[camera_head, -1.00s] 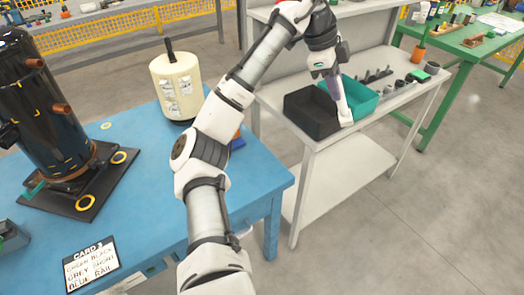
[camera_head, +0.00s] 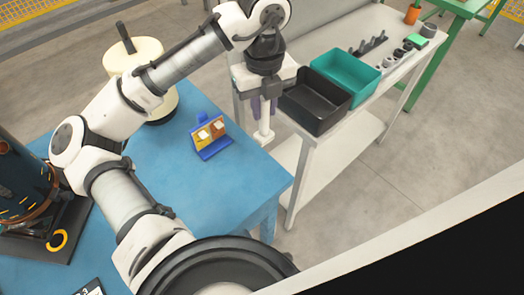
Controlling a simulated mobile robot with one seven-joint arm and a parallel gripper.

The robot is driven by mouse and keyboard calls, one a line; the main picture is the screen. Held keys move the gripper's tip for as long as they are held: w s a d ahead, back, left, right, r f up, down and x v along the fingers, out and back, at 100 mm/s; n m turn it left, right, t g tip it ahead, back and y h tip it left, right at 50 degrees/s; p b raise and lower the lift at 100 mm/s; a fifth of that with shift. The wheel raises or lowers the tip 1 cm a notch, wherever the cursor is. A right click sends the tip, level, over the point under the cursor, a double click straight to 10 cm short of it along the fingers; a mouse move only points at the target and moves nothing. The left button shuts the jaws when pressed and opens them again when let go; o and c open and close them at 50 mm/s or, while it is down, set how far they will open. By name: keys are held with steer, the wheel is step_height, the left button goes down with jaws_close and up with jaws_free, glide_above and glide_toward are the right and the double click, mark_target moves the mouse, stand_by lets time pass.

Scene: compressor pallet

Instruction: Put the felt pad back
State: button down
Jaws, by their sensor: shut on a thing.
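My gripper (camera_head: 264,122) points down just left of the black bin, over the gap between the blue table and the white bench. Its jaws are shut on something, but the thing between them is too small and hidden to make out. Purple parts show beside the pale lower end of the gripper. I cannot clearly pick out a felt pad anywhere in this view.
A black bin (camera_head: 291,110) and a teal bin (camera_head: 345,57) stand on the white bench (camera_head: 352,122), with small parts behind them. The blue table (camera_head: 225,185) holds a blue stand (camera_head: 216,153) with yellow and brown faces, a cream canister (camera_head: 120,62) and a dark compressor (camera_head: 12,190).

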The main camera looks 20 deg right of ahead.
step_height(320, 180, down, 15)
steer(key=shift+f+p, duration=0.2)
steer(key=shift+p, duration=0.1)
steer(key=c, duration=1.3)
jaws_free()
step_height(320, 180, up, 12)
steer(key=shift+r+b, duration=0.1)
steer(key=shift+b, duration=0.4)
